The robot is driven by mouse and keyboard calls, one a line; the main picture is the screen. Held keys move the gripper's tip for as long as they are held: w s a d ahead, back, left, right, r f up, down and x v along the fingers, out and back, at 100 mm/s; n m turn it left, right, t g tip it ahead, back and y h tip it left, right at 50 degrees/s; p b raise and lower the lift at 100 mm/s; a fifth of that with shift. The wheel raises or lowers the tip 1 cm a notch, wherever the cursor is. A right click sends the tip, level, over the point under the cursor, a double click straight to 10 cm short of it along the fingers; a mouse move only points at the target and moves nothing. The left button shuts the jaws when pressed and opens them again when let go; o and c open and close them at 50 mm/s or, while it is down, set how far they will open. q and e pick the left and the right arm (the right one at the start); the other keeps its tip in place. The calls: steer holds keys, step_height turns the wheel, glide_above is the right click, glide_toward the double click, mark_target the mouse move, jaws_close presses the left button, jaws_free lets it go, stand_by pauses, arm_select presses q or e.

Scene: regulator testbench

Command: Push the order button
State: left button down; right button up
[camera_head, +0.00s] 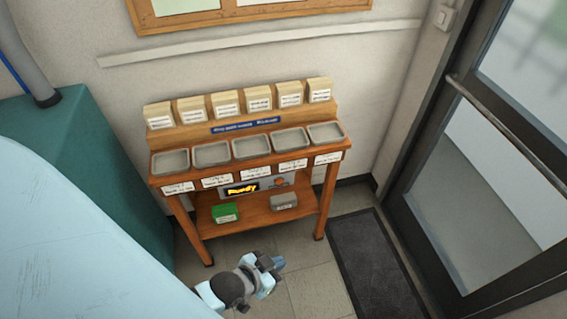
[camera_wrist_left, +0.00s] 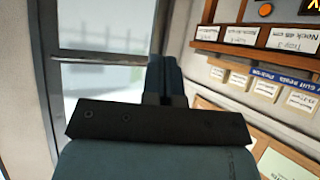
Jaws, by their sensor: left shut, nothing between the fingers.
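An orange round button (camera_head: 280,182) sits on the grey panel under the shelf of the wooden bench, just right of the lit "Ready" display (camera_head: 242,189). In the left wrist view the orange button (camera_wrist_left: 265,10) shows at the top right, with the image upside down. My left gripper (camera_head: 271,264) is low in front of the bench, apart from the button and below it in the picture. Its fingers (camera_wrist_left: 167,75) are shut with nothing between them and point toward the glass door in the wrist view. My right gripper is not in view.
The wooden bench (camera_head: 193,225) carries several grey trays and labelled card boxes. A green box (camera_head: 225,212) and a grey box (camera_head: 284,201) stand on its lower shelf. A dark mat (camera_head: 372,265) and a glass door (camera_head: 480,150) are at the right. A teal cabinet (camera_head: 120,190) stands left.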

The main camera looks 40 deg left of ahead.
mark_target(279, 181)
arm_select(q)
steer(key=w+a+f+m+t+y+b, duration=0.1)
steer(key=w+a+f+m+b, duration=0.1)
steer(key=w+a+f+b, duration=0.2)
steer(key=w+a+f+m+t+y+b, duration=0.2)
steer(key=w+f+b, duration=0.5)
steer(key=w+b, duration=0.4)
steer(key=w+a+f+m+t+y+b, duration=0.1)
steer(key=w+a+f+m+b, duration=0.2)
steer(key=b, duration=1.1)
steer(key=w+a+f, duration=0.3)
steer(key=w, duration=0.2)
steer(key=shift+w+f+m+y, duration=0.15)
steer(key=shift+m+y, duration=0.15)
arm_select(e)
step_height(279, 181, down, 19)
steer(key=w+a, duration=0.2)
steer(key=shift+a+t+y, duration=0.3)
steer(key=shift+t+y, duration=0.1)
arm_select(q)
steer(key=shift+a+b, duration=0.15)
steer(key=shift+b, duration=0.15)
steer(key=w+a+b, duration=0.1)
steer(key=w+a, duration=0.4)
steer(key=a, duration=0.1)
steer(key=shift+w+a+b, duration=0.25)
steer(key=shift+w+b, duration=0.1)
steer(key=shift+b, duration=0.05)
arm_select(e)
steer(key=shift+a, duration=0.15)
